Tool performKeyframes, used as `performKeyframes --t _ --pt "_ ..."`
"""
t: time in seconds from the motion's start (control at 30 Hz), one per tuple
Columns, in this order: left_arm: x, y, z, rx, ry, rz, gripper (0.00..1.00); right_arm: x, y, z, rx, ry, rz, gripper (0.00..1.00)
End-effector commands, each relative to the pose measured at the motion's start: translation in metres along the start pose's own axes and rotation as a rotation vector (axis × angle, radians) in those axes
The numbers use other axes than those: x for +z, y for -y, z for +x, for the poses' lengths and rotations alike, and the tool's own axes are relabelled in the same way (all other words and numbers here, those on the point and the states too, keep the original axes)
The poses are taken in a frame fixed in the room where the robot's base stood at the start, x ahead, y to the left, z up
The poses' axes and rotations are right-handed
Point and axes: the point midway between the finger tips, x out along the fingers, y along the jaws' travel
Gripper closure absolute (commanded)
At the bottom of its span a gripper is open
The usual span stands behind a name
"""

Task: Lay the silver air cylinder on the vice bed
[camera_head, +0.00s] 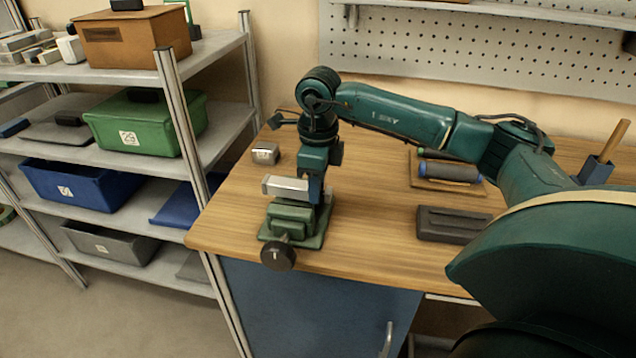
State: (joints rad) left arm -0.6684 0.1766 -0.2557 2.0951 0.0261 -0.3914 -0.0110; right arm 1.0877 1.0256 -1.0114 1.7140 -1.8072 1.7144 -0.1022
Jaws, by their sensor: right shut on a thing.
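The silver air cylinder (284,187) is a pale metal bar lying roughly level, directly over the green vice (295,226) near the bench's front left. My right gripper (312,192) points down at the cylinder's right end and is shut on it. My left gripper is not in view.
A small silver block (265,153) lies on the wooden bench (370,225) behind the vice. A dark case (453,225) and a board with rolls (449,173) lie to the right. A shelf rack (172,100) with bins stands left. The bench between vice and case is clear.

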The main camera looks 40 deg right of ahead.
Motion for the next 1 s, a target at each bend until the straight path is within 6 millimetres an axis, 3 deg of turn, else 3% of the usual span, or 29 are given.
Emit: performKeyframes --t 0.03,0.3,0.6,0.77,1.0 --pt "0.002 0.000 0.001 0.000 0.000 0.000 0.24 -0.002 -0.008 0.018 0.026 -0.022 -0.012 0.69" --pt "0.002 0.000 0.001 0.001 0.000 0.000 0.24 -0.002 -0.007 0.018 0.023 -0.023 -0.011 0.47" --pt "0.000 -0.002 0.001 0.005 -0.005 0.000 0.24 -0.002 -0.006 0.019 0.020 -0.025 -0.010 0.46" --pt "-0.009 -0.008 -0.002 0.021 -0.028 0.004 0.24 -0.002 -0.006 -0.011 0.013 -0.017 -0.008 0.46" --pt "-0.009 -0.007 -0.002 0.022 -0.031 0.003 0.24 -0.002 -0.008 -0.076 0.004 -0.005 -0.008 0.46"
